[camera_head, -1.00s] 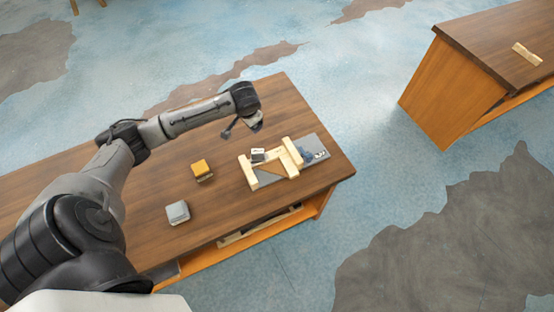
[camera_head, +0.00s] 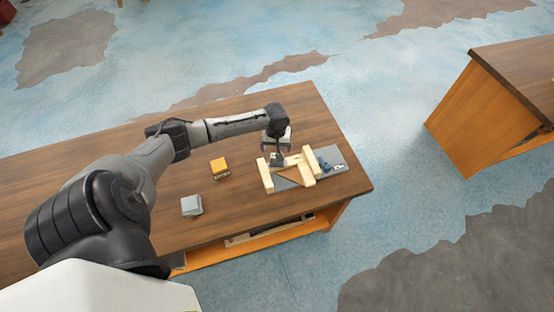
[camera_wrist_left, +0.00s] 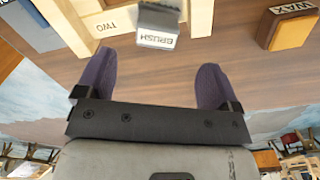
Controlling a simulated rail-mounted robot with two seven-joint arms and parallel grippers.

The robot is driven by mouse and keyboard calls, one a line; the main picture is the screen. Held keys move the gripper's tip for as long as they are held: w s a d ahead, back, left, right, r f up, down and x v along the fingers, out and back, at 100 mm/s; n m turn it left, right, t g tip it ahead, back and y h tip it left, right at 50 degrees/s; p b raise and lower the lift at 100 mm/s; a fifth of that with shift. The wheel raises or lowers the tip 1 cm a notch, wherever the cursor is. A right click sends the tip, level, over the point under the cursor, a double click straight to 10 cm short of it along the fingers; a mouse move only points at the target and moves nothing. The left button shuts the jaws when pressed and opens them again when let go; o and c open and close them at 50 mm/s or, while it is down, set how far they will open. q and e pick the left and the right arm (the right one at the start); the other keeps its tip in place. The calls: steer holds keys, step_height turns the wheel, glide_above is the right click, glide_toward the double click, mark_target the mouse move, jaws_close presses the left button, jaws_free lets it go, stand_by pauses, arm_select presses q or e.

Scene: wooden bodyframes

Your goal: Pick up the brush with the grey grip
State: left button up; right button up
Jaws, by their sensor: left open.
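The brush with the grey grip (camera_wrist_left: 158,28) shows in the left wrist view with a "BRUSH" label, at the wooden frame pieces. In the head view the brush (camera_head: 277,159) sits at the frame's upper edge, partly hidden under my gripper. My left gripper (camera_head: 277,148) hangs over it. In the left wrist view the two dark fingers of the left gripper (camera_wrist_left: 154,68) are apart, with nothing between them. The brush lies beyond the fingertips, roughly centred between them. My right gripper is out of view.
The pale wooden frame (camera_head: 308,168) lies on a grey board near the table's right end. A yellow-topped block (camera_head: 219,167), labelled "WAX" in the wrist view (camera_wrist_left: 290,28), and a grey block (camera_head: 191,205) stand to its left. The table's left part (camera_head: 60,170) looks clear.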

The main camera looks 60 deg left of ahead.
mark_target(273, 162)
arm_select(q)
steer(key=shift+w+f+b, duration=0.15)
steer(key=shift+f, duration=1.7)
steer(key=shift+w+f+b, duration=0.1)
steer(key=shift+f+b, duration=0.05)
steer(key=shift+f, duration=1.7)
steer(key=c, duration=1.1)
steer(key=shift+r, duration=0.1)
